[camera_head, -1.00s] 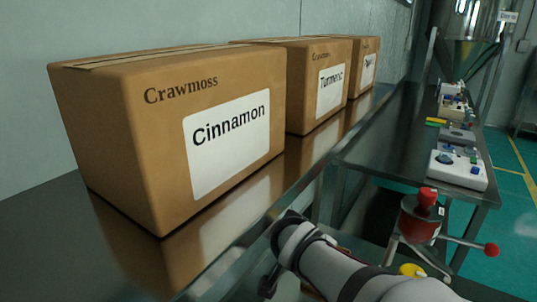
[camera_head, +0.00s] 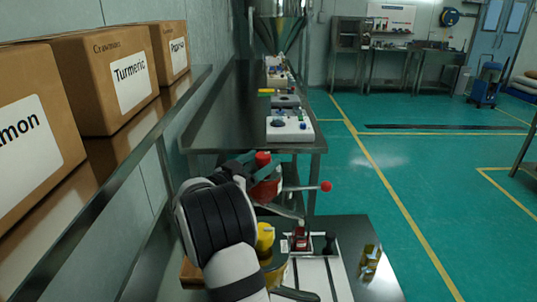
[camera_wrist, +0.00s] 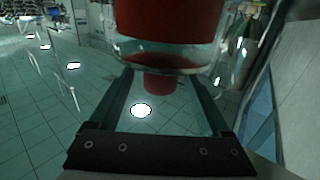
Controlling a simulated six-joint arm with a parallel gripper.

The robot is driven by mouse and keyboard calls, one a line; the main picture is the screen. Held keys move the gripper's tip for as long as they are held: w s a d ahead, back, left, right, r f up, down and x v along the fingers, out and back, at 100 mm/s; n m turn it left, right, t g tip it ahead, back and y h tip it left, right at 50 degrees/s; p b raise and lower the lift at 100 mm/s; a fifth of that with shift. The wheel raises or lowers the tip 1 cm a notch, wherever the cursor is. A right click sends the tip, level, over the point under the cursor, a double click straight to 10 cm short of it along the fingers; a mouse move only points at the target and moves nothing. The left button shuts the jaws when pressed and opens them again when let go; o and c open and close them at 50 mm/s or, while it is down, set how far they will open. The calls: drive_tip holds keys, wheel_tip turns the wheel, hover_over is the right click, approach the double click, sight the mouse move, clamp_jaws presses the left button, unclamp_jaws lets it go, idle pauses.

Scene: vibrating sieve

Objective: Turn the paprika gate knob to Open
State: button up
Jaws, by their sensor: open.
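I cannot tell which part is the paprika gate knob. A red-bodied device with a red top knob (camera_head: 263,158) stands beyond my arm in the head view. A red ball-ended lever (camera_head: 326,187) sticks out to its right. My gripper (camera_wrist: 162,80) is open in the wrist view. A large red part with a clear rim (camera_wrist: 165,30) fills the top of that view, with a smaller red piece (camera_wrist: 158,82) showing between the fingers. I cannot tell whether the fingers touch it. My arm hides part of the device in the head view.
White and grey control boxes with knobs (camera_head: 289,132) line the steel bench (camera_head: 210,130). A metal hopper (camera_head: 280,25) stands at the back. Cartons, including Turmeric (camera_head: 95,75), sit on the left shelf. A low table (camera_head: 365,285) holds small fixtures. Green floor at right is open.

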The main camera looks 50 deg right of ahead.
sight(266, 153)
drive_tip(key=d, duration=0.4)
drive_tip(key=shift+w+d, duration=0.25)
drive_tip(key=shift+w, duration=0.05)
clamp_jaws()
drive_tip(key=n+t, duration=0.2)
drive_tip(key=t, duration=0.1)
drive_tip(key=shift+w+r+y, duration=0.1)
drive_tip(key=shift+w+y, duration=0.15)
drive_tip(key=shift+y, duration=0.15)
drive_tip(key=shift+w+a+n+t+y, duration=0.15)
drive_tip(key=shift+n+t+y, duration=0.25)
drive_tip(key=shift+n+t, duration=0.4)
drive_tip(key=shift+w+a+n+t+y, duration=0.15)
drive_tip(key=shift+n+t+y, duration=0.3)
drive_tip(key=shift+t, duration=0.55)
drive_tip(key=shift+d, duration=0.1)
unclamp_jaws()
